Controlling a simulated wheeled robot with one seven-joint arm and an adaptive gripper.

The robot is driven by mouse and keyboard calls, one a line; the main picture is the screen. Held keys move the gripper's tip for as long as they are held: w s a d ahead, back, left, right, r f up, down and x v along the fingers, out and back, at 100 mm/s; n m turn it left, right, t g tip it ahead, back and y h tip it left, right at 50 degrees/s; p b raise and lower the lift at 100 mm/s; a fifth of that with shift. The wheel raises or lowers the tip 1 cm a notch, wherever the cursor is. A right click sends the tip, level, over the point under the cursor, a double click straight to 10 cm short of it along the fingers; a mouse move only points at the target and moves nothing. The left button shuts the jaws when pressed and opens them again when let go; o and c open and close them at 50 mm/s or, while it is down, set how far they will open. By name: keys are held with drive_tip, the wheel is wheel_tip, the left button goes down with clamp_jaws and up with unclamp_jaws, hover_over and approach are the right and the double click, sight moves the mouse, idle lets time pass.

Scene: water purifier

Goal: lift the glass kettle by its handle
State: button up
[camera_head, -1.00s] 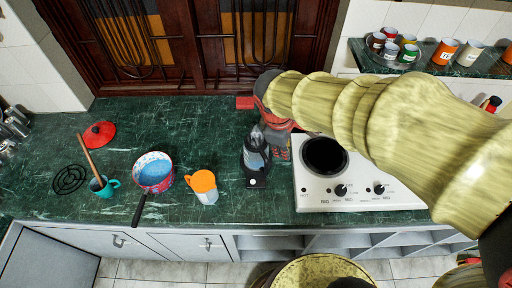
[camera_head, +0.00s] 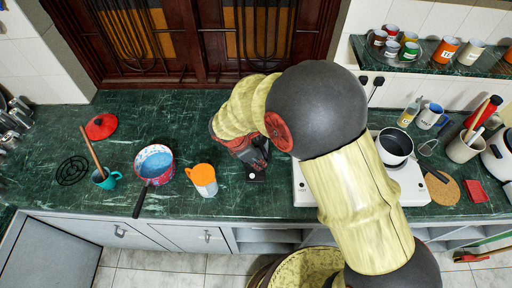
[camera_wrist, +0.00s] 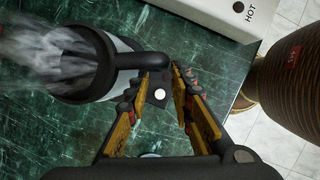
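The glass kettle (camera_wrist: 88,66) shows in the upper left of the wrist view, with a black rim and pale steam over it. Its black handle (camera_wrist: 150,61) reaches right, towards the fingertips of my gripper (camera_wrist: 164,76). The fingers are open, one on each side of the handle's outer end. I cannot tell whether they touch it. The dark kettle base with a white button (camera_wrist: 159,95) shows between the fingers. In the head view my arm and gripper hide most of the kettle, and the front of the base (camera_head: 255,177) shows below.
A white stove (camera_head: 304,187) stands right of the kettle, with a pot (camera_head: 394,145) on it.

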drive_tip(key=x, duration=0.2)
drive_tip(key=b+x, duration=0.1)
drive_tip(key=x, duration=0.2)
drive_tip(key=shift+d+f, duration=0.15)
drive_tip(key=shift+d, duration=0.35)
drive_tip(key=shift+c, duration=1)
drive_tip(key=c, duration=0.4)
